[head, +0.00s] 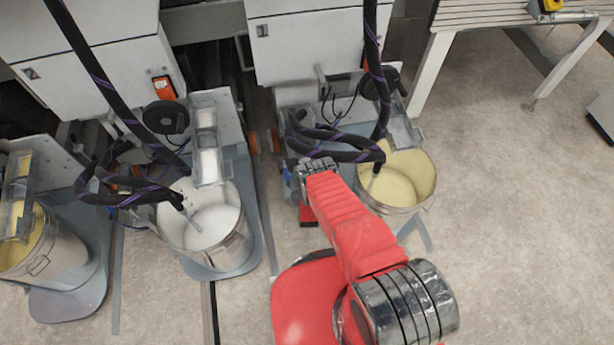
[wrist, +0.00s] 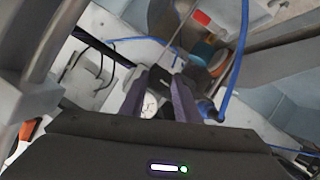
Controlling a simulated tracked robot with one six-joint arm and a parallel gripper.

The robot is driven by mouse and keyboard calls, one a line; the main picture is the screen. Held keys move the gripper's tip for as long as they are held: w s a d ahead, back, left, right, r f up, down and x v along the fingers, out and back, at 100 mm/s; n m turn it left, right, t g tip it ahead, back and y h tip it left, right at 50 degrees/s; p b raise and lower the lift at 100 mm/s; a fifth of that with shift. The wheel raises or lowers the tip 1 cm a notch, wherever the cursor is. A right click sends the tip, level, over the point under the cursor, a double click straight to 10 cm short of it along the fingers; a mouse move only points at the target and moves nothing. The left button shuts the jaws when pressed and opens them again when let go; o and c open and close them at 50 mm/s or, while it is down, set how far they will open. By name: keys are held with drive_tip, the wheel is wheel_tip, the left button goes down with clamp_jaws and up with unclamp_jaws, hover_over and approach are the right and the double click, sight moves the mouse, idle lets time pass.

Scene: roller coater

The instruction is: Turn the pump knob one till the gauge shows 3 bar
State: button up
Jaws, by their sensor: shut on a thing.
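In the wrist view, my gripper (wrist: 160,82) has its two dark fingers on either side of a small black knob (wrist: 158,75) and is shut on it. A round white gauge face (wrist: 150,105) shows between the fingers, just below the knob. Its needle and scale are too small to read, and the fingers and gripper body hide part of it. In the head view, my gripper (head: 316,166) is beside the bucket of yellow liquid (head: 423,196), at the pump under the black hoses. The knob and gauge cannot be made out there.
Blue tubing (wrist: 238,60) runs close to the right finger in the wrist view. In the head view, black hoses (head: 335,150) hang close to my gripper. A bucket of white liquid (head: 238,240) stands to the left. The floor on the right (head: 510,200) is clear.

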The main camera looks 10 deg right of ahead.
idle(0.4)
drive_tip(key=o, duration=1)
drive_tip(key=shift+o, duration=0.2)
drive_tip(key=shift+s+a, duration=0.1)
drive_tip(key=shift+s, duration=0.05)
drive_tip(key=v, duration=1.3)
drive_tip(key=shift+s, duration=0.25)
drive_tip(key=shift+r, duration=0.1)
